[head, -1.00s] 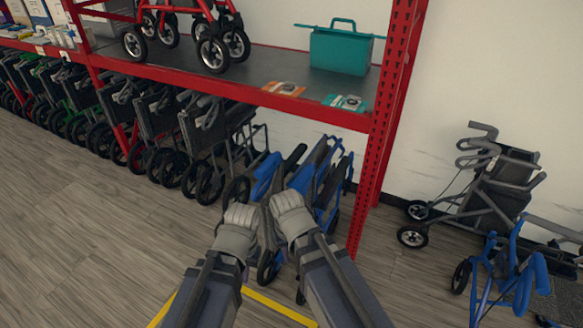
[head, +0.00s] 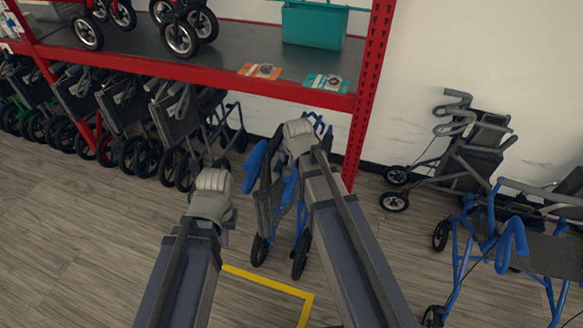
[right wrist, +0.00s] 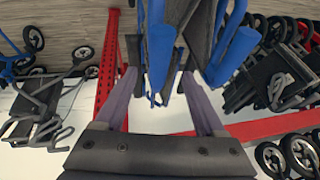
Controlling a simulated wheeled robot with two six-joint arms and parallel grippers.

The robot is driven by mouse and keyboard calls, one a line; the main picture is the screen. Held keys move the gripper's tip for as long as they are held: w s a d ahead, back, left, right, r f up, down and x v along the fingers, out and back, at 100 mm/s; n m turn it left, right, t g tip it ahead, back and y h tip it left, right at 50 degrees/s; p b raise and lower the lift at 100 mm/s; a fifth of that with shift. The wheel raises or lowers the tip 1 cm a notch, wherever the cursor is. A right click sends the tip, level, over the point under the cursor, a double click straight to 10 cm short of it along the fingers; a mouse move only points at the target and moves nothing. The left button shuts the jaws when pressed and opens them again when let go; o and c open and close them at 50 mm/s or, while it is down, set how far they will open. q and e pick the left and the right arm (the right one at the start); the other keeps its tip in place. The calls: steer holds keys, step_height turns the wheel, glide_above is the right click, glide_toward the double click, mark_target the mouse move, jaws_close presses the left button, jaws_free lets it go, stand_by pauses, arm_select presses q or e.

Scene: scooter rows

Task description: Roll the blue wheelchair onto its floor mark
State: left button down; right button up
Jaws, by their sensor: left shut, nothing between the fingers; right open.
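The blue wheelchair (head: 287,205) stands upright and looks narrow, perhaps folded, at the right end of the row under the shelf. The yellow outline of a floor mark (head: 268,281) lies just in front of its wheels, nearer to me; my arms hide part of it. My left gripper (head: 214,180) is shut and empty, to the left of the wheelchair and apart from it. My right gripper (head: 298,128) is over the wheelchair's upper part and covers some of it. In the right wrist view, its fingers (right wrist: 162,88) are open, with blue wheelchair parts (right wrist: 160,45) between or beyond them; contact is unclear.
A red shelf post (head: 366,100) stands close behind the wheelchair on the right. Dark folded wheelchairs (head: 125,115) fill the row to the left. A grey rollator (head: 470,150) and a blue-framed walker (head: 510,245) stand at the right. The floor at left front is clear.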

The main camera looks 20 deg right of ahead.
steer(key=b+x, duration=0.5)
steer(key=x, duration=0.1)
steer(key=shift+w+f+b, duration=0.15)
steer(key=shift+f+b, duration=0.2)
steer(key=shift+f, duration=0.05)
jaws_close()
stand_by(1.1)
